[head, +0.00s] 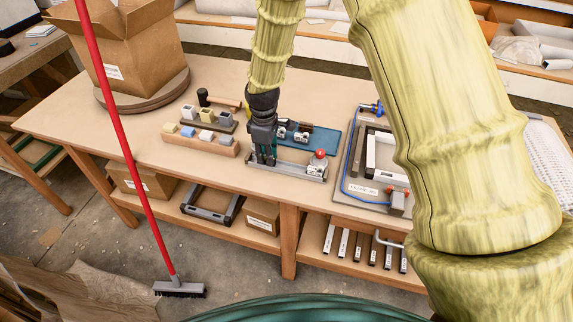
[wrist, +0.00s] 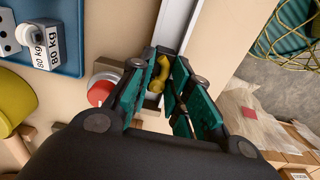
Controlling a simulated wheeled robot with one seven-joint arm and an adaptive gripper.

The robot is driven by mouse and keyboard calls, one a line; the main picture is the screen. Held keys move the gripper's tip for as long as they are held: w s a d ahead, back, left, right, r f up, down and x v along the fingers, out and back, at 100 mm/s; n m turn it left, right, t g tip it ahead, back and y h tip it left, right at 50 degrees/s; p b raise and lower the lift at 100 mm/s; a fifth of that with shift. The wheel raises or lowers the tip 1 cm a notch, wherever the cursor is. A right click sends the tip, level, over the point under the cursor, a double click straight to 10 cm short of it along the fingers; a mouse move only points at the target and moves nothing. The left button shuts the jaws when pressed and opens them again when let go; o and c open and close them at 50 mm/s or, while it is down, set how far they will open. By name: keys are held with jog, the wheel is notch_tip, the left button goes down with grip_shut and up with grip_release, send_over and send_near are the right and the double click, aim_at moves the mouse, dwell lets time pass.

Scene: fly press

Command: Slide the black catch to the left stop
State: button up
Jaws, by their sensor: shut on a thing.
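A pale metal rail (head: 298,176) lies along the front of the bench, and it also shows in the wrist view (wrist: 176,24). A red knob on a block (head: 320,154) stands at its right end; the knob also shows in the wrist view (wrist: 100,92). My gripper (head: 264,159) points down at the left part of the rail. In the wrist view, its teal fingers (wrist: 165,70) are closed in over the rail, around a small held part. A yellow piece (wrist: 160,76) shows between them. The black catch is not clearly visible; the fingers hide most of that spot.
Wooden blocks with small coloured pieces (head: 200,140) stand left of my gripper. A blue tray (head: 322,139) with weights lies just behind the rail. A framed fixture with a blue hose (head: 355,165) stands to the right. A cardboard box (head: 130,50) is at the back left.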

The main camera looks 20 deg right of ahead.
jog(key=shift+w+a, duration=0.3)
jog(key=shift+a, duration=0.2)
jog(key=shift+w+a, duration=0.1)
jog(key=shift+a, duration=0.05)
jog(key=shift+w+a+p, duration=0.35)
jog(key=shift+w+a, duration=0.1)
jog(key=shift+a, duration=0.2)
jog(key=o, duration=0.9)
jog(key=shift+c, duration=1.2)
jog(key=shift+r, duration=0.1)
notch_tip(320, 180, up, 7)
jog(key=p, duration=0.5)
